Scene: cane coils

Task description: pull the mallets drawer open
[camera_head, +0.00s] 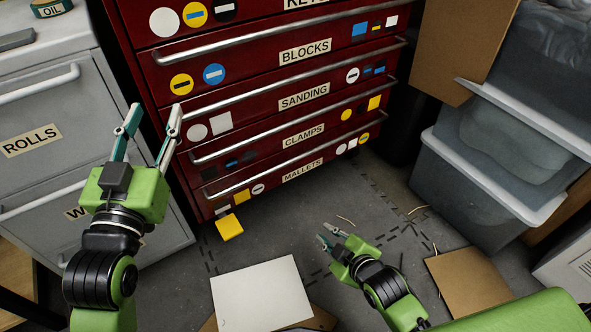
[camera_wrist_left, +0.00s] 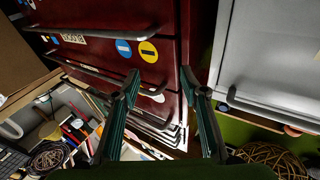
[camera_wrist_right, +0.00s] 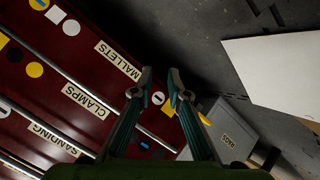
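The mallets drawer (camera_head: 281,183) is the bottom drawer of the red cabinet and looks shut. Its label (camera_head: 302,171) shows in the head view, and again in the right wrist view (camera_wrist_right: 118,60). A long metal bar handle (camera_head: 288,165) runs along the drawer's upper edge. My right gripper (camera_head: 325,236) is open and empty, low over the floor in front of the drawer and apart from the handle. My left gripper (camera_head: 154,114) is open and empty, beside the cabinet's left edge at the height of the sanding and clamps drawers.
Grey drawers (camera_head: 35,115) stand at the left. Translucent bins (camera_head: 480,190) and a cardboard box (camera_head: 460,45) stand at the right. A white sheet (camera_head: 261,296), a brown board (camera_head: 468,283) and a yellow square (camera_head: 229,228) are low before the cabinet. Floor between them is mostly clear.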

